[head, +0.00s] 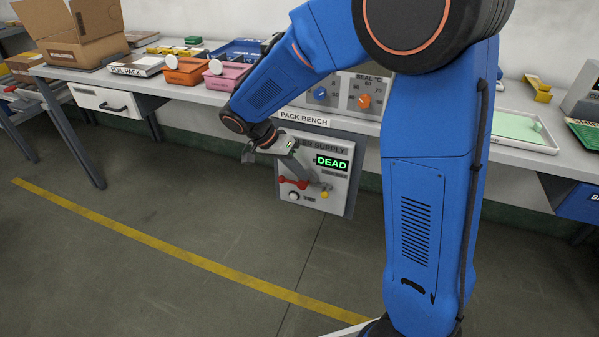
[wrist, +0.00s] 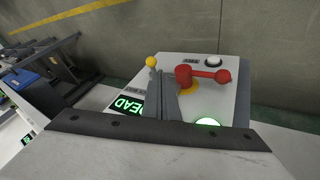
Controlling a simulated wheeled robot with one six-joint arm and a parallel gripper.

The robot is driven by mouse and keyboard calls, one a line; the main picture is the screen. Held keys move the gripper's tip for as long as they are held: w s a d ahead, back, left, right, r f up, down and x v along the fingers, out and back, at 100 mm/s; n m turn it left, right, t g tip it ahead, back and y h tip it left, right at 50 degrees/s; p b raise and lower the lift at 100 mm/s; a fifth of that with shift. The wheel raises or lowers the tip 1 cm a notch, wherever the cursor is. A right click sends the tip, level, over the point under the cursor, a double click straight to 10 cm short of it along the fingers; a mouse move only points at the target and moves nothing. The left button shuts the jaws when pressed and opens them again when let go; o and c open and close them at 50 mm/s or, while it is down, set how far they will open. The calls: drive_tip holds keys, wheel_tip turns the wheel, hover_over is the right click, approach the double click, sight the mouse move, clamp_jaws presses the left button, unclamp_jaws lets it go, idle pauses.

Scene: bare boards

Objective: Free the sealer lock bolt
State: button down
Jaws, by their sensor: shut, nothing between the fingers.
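The sealer supply panel (head: 340,150) hangs under the pack bench, its green display (head: 332,162) reading DEAD. A red handle (head: 301,184) lies across the panel; in the wrist view the red handle (wrist: 205,75) ends in a ball and has a yellow base. A small yellow knob (head: 325,195), also in the wrist view (wrist: 151,61), sits beside it and may be the lock bolt's. My gripper (head: 316,184) is shut and empty in front of the panel. In the wrist view its fingers (wrist: 163,80) are beside the red handle and just below the yellow knob; contact is unclear.
A pale button (head: 293,196) sits low on the panel, and a green lamp (wrist: 208,122) glows near my gripper. The bench (head: 215,98) above carries orange and pink bins and a dial box. The floor in front is clear, with a yellow line (head: 190,258).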

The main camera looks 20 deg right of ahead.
sight(327, 194)
drive_tip(key=x, duration=0.7)
drive_tip(key=shift+d+f, duration=0.1)
drive_tip(key=shift+f, duration=0.05)
drive_tip(key=shift+d, duration=0.1)
drive_tip(key=shift+s+d, duration=0.7)
drive_tip(key=shift+d, duration=0.15)
drive_tip(key=shift+s+d, duration=0.65)
drive_tip(key=shift+d, duration=0.2)
